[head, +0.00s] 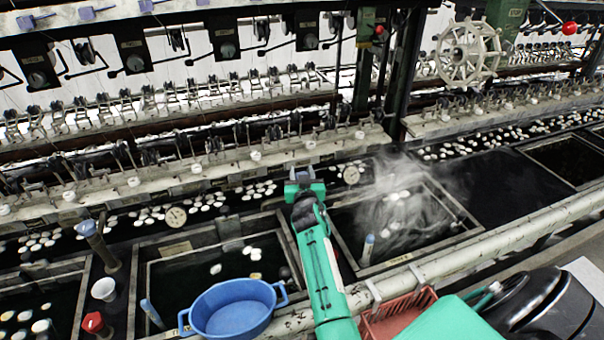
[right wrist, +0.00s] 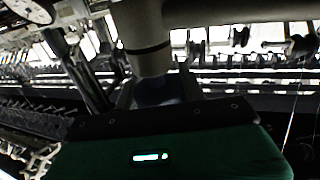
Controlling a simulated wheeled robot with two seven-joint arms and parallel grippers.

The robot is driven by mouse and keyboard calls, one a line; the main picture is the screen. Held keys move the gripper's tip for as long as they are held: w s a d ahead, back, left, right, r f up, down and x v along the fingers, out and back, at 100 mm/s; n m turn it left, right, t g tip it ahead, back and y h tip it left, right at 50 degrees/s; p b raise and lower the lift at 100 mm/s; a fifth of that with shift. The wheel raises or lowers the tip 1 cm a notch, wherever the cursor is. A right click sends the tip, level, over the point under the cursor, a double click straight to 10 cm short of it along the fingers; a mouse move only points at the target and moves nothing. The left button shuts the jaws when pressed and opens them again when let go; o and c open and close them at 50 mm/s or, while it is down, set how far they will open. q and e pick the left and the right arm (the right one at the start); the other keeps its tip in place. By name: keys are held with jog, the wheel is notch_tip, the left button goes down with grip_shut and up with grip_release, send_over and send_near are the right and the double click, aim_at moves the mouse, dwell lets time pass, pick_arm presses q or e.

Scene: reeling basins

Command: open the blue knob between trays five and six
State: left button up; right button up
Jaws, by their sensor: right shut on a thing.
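My right gripper (head: 304,174) is at the far end of my green arm, over the gap between two dark basins. It is shut on the blue knob, which is mostly hidden by the gripper in the head view. In the right wrist view a dark bluish knob (right wrist: 160,92) sits between the fingers, against a pale pipe (right wrist: 146,42). I cannot read its turned position. One tray (head: 180,248) lies left of the arm and another tray (head: 440,190) lies right of it, with steam over it. My left gripper is not in view.
A blue tub (head: 235,308) and a red basket (head: 398,318) flank my arm at the front. A pale rail (head: 480,243) runs along the front edge. Another blue-topped post (head: 88,228) and a red knob (head: 93,322) stand at the left. Reeling machinery fills the back.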

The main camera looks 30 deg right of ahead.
jog(key=shift+r+p, duration=0.15)
jog(key=shift+p, duration=0.25)
jog(key=n+y+p, duration=0.1)
jog(key=y+p, duration=0.1)
jog(key=n+t+y+p, duration=0.1)
jog(key=y+p, duration=0.1)
jog(key=p, duration=0.1)
jog(key=shift+a+r+n+t, duration=0.1)
jog(key=shift+a+n+t, duration=0.05)
jog(key=shift+n+t, duration=0.2)
jog(key=shift+w+a+n+y+p, duration=0.1)
jog(key=shift+n+y+p, duration=0.45)
jog(key=shift+n+y, duration=0.3)
jog(key=y, duration=0.1)
jog(key=n+y, duration=0.1)
jog(key=y, duration=0.1)
jog(key=shift+a+f+n+t+p, duration=0.15)
jog(key=shift+f+n+t+p, duration=0.05)
jog(key=shift+n+t+p, duration=0.1)
jog(key=shift+a+n+y, duration=0.2)
jog(key=shift+n+y, duration=0.5)
jog(key=shift+y, duration=0.85)
jog(key=o, duration=1)
jog(key=shift+a, duration=0.1)
jog(key=shift+c, duration=0.2)
